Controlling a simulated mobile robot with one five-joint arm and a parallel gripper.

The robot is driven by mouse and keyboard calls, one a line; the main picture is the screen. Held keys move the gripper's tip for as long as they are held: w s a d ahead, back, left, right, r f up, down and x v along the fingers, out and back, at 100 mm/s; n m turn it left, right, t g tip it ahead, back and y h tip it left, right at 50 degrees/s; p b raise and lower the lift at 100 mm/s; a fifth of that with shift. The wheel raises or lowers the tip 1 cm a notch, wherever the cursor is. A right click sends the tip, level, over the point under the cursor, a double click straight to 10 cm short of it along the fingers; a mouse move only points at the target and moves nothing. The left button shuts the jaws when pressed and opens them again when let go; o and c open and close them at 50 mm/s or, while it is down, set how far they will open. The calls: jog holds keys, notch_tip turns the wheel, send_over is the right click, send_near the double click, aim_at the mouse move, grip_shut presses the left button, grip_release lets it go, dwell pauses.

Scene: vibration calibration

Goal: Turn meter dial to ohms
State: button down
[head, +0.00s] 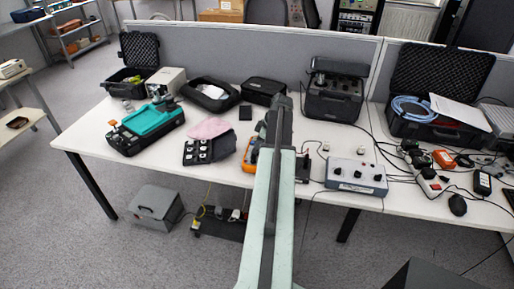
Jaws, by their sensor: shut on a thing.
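An orange-edged meter (249,157) lies on the white table, mostly covered by my arm, with only its left edge showing. Its dial face is hidden, so I cannot see where the dial points. My arm reaches up from the bottom middle, and my gripper (275,138) is at its dark far end, over the meter. The fingertips are hidden behind my own arm. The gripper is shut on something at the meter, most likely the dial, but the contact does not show.
A grey control box (356,176) with black knobs stands right of the meter, among loose cables. A black case (335,92) stands behind. Bare tabletop shows at the left.

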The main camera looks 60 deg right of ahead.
jog(key=shift+m, duration=0.4)
jog(key=m+h, duration=0.1)
jog(key=m, duration=0.1)
jog(key=shift+a+m, duration=0.15)
jog(key=shift+m, duration=0.25)
jog(key=shift+m+h, duration=1)
jog(key=shift+m, duration=1.1)
jog(key=c, duration=1)
grip_release()
